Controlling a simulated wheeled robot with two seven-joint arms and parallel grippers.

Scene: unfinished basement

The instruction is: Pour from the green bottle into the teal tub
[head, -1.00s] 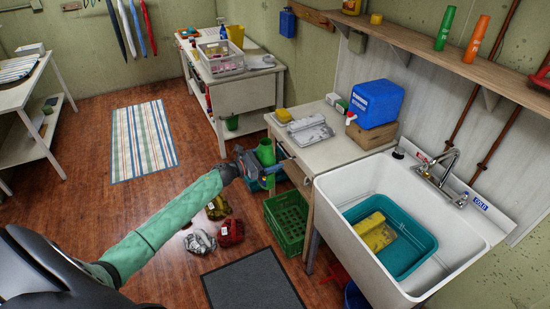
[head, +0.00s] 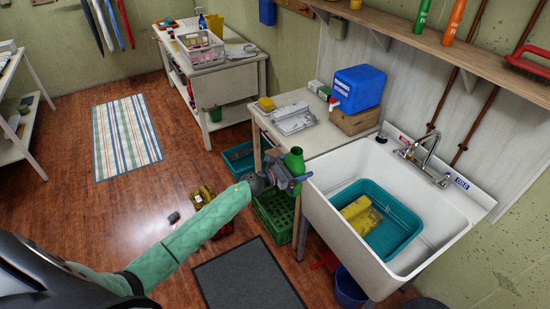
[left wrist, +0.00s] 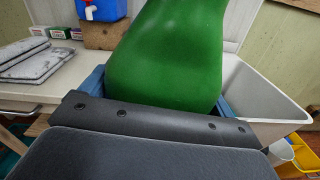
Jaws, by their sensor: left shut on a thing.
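The green bottle (head: 294,162) is in my left gripper (head: 291,180), near the left edge of the sink. In the left wrist view the bottle (left wrist: 170,55) fills the upper middle, with the blue fingers on either side of it. The bottle looks roughly upright in the head view. The teal tub (head: 413,219) lies in the white sink to the right of the gripper, with a yellow thing (head: 360,216) inside it. The bottle is apart from the tub, to its left. My right gripper is not in view.
The sink rim (head: 325,222) lies between the bottle and the tub. The faucet (head: 425,152) stands at the sink's back. A side table (head: 335,138) holds a blue container (head: 358,88) on a box. A shelf (head: 440,55) runs above. A green crate (head: 274,215) stands below.

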